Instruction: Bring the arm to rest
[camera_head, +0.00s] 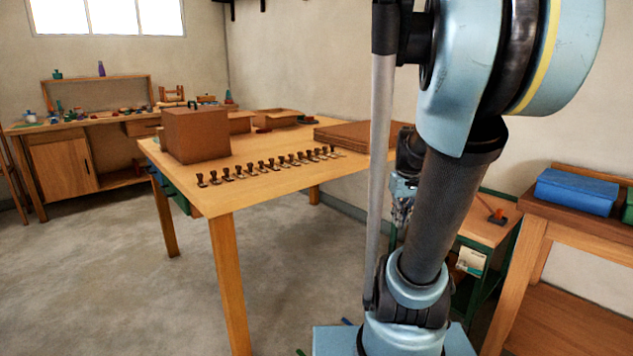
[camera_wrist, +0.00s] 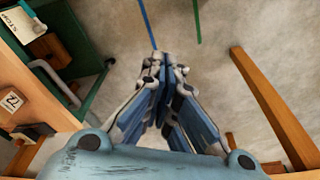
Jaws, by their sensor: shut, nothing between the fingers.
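My arm stands large at the right of the head view, rising from its base and bending over at the top. My gripper (camera_wrist: 163,62) shows in the middle of the wrist view, its blue and grey fingers together with nothing between them. It points down over the bare floor, apart from the furniture around it.
A wooden table (camera_head: 270,198) bears a brown box (camera_head: 196,135), a flat brown panel (camera_head: 355,135) and a row of several small dark stamp-like pieces (camera_head: 270,165). A green-framed cart (camera_head: 485,232) and a bench with a blue box (camera_head: 577,192) stand at right. The floor (camera_head: 110,270) is clear at left.

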